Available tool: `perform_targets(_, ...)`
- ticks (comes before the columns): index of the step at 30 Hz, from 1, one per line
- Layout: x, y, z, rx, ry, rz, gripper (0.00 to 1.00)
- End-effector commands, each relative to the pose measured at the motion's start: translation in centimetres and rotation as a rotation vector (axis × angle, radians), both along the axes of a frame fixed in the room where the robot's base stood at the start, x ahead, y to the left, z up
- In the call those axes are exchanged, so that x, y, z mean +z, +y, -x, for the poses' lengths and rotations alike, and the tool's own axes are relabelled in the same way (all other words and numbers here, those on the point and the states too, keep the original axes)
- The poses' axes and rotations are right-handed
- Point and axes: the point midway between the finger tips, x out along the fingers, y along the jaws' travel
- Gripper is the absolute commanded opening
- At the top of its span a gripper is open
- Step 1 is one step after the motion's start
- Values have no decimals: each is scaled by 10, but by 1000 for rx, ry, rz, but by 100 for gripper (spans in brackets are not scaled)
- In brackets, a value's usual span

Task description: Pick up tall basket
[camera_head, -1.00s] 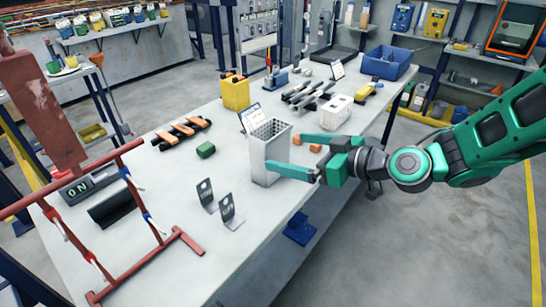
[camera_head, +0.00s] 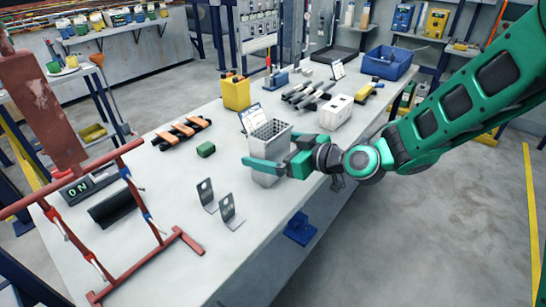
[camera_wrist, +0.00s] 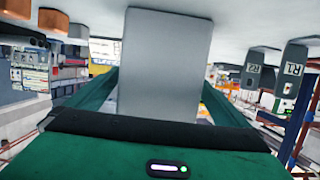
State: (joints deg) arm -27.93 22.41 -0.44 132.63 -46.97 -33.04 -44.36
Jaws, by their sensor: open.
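The tall basket (camera_head: 268,136) is a grey upright box with a perforated inside, standing on the white table. My gripper (camera_head: 262,150) is at its right side in the head view, with the near green finger across its front face. The far finger is mostly hidden behind the basket. In the wrist view the basket's plain grey side (camera_wrist: 165,65) fills the middle, between the two green fingers of my gripper (camera_wrist: 160,95). The fingers are open on either side of it. Whether they touch it I cannot tell.
Two grey metal brackets (camera_head: 228,211) stand in front of the basket, left of centre. A green block (camera_head: 206,149) lies to its left. A small sign (camera_head: 251,117), a yellow bin (camera_head: 236,93) and a white box (camera_head: 337,110) stand behind. A red rack (camera_head: 137,200) stands at the left.

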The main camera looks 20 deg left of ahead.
Motion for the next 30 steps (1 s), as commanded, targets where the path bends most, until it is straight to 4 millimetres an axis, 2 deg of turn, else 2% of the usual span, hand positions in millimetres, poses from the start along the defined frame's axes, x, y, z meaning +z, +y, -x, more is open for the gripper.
perform_targets(1,0,0,0,0,0,0,100)
perform_targets(2,0,0,0,0,0,0,95)
perform_targets(7,0,0,0,0,0,0,55)
perform_targets(20,6,0,0,1,-3,-1,55)
perform_targets(25,23,0,0,0,-5,-2,55)
perform_targets(29,46,0,-1,0,-7,-3,55)
perform_targets(30,50,11,6,7,-5,-2,55)
